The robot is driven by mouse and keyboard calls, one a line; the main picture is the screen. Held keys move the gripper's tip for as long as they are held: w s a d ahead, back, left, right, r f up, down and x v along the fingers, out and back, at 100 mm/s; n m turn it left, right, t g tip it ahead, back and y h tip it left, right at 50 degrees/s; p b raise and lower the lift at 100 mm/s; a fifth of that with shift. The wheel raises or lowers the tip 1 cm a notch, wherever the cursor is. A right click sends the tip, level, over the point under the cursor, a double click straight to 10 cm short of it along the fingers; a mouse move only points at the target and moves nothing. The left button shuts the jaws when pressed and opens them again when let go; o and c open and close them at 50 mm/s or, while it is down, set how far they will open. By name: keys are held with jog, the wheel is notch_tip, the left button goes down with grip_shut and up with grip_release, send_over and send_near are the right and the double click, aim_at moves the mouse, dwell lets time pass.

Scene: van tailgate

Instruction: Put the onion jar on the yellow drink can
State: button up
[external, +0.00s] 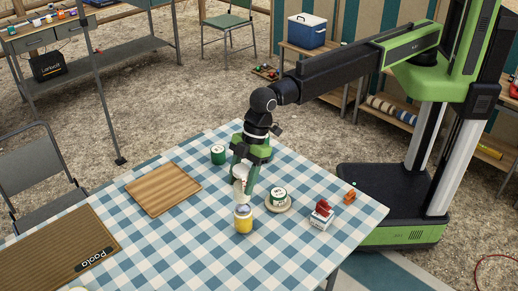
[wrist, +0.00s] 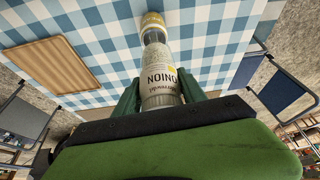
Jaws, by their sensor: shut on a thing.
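My gripper (external: 245,187) is shut on the onion jar, low over the checked tablecloth. The onion jar (external: 239,173) is pale with a white label; in the wrist view the jar (wrist: 163,72) sits between the green fingers, its ONION lettering upside down. The yellow drink can (external: 243,224) stands upright on the cloth, directly below the jar in the external view. In the wrist view the can (wrist: 152,20) shows just beyond the jar's far end, partly hidden by it. I cannot tell whether jar and can touch.
A green-and-white tin (external: 279,193) sits on a saucer (external: 268,206) right of the can. Another green tin (external: 218,154) stands behind. A red-and-white item (external: 321,216) and an orange item (external: 349,197) are farther right.

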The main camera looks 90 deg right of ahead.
aim_at(242, 189)
jog(key=shift+f+b, duration=2.15)
jog(key=shift+f, duration=0.05)
jog(key=o, duration=1.5)
jog(key=shift+r, duration=0.1)
jog(key=shift+r, duration=0.1)
jog(key=shift+d+r+p, duration=0.1)
jog(key=shift+r+p, duration=0.2)
jog(key=shift+p, duration=0.2)
jog(key=p+v, duration=1)
jog(key=v, duration=0.1)
jog(key=shift+s+d+r+p, duration=0.1)
jog(key=shift+d+r+p, duration=0.1)
jog(key=shift+p, duration=0.1)
jog(key=shift+a, duration=0.1)
